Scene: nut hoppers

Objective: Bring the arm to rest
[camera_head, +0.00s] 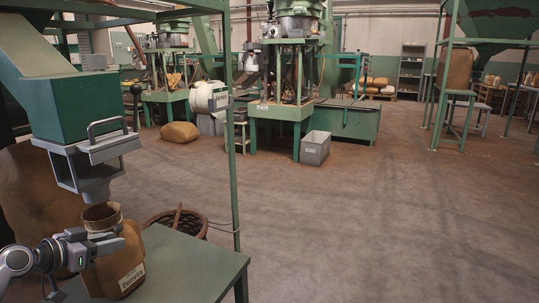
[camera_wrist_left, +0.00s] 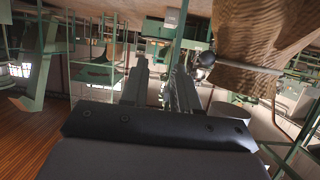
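My left gripper (camera_head: 112,241) comes in from the lower left of the head view, in front of a tan open-topped sack (camera_head: 130,255). The sack stands upright on a green table and bears a white label (camera_head: 131,278). In the left wrist view, two fingers (camera_wrist_left: 160,88) stand apart with a gap and nothing seen between them. The head view does not show clearly whether the fingers touch the sack. My right gripper is in neither view.
A green hopper (camera_head: 75,105) with a grey spout (camera_head: 90,185) hangs above the sack. The green table (camera_head: 200,265) is bare to the right. A wicker basket (camera_head: 185,226) stands behind it, near a green post (camera_head: 232,150). Open floor lies right.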

